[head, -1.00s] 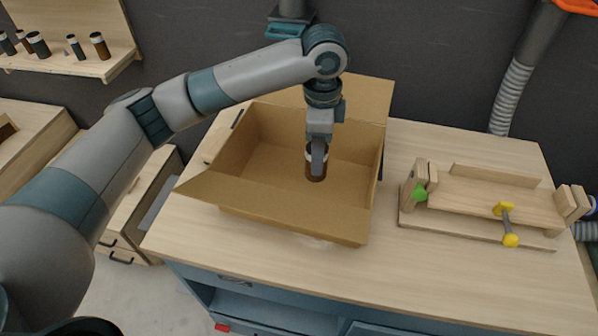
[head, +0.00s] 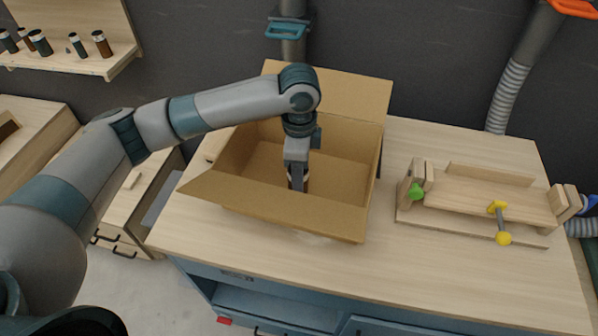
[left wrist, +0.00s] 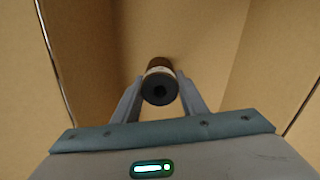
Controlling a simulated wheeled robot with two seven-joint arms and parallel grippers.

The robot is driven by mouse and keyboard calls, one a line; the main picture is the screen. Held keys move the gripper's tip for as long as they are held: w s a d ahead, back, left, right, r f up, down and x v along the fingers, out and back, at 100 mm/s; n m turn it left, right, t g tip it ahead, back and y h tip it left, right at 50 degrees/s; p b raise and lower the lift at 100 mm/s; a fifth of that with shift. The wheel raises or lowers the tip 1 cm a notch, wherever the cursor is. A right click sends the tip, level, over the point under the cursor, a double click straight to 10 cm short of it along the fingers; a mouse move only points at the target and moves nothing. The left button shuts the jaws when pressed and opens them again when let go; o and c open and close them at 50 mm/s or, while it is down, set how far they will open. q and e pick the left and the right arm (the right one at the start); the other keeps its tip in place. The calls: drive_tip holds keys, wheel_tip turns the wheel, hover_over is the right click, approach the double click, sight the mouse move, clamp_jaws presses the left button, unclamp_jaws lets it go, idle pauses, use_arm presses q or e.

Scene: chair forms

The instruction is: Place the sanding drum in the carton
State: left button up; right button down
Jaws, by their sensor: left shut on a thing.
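The open carton (head: 340,200) stands on the wooden bench top with its flaps spread. My left gripper (head: 297,185) reaches down inside it, near the front wall. It is shut on the sanding drum (head: 305,183), which is mostly hidden behind the fingers and the carton's front flap in the head view. In the left wrist view the sanding drum (left wrist: 160,80) shows a dark end with a hole, a pale band and a brown body, held between the two fingertips (left wrist: 160,92). Cardboard surrounds it. I cannot tell whether the drum touches the carton's floor. My right gripper is not in view.
A wooden jig (head: 480,205) with green and yellow clamps stands on the bench right of the carton. A wall shelf (head: 75,63) at upper left holds several drums. A grey hose (head: 508,95) hangs at the back right. The bench front is clear.

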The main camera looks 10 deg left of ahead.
use_arm(q)
drive_tip(key=shift+f, duration=0.5)
drive_tip(key=o, duration=1.2)
drive_tip(key=shift+f, duration=0.1)
drive_tip(key=shift+c, duration=0.2)
wheel_tip(320, 180, up, 11)
drive_tip(key=b, duration=0.3)
drive_tip(key=shift+r, duration=0.6)
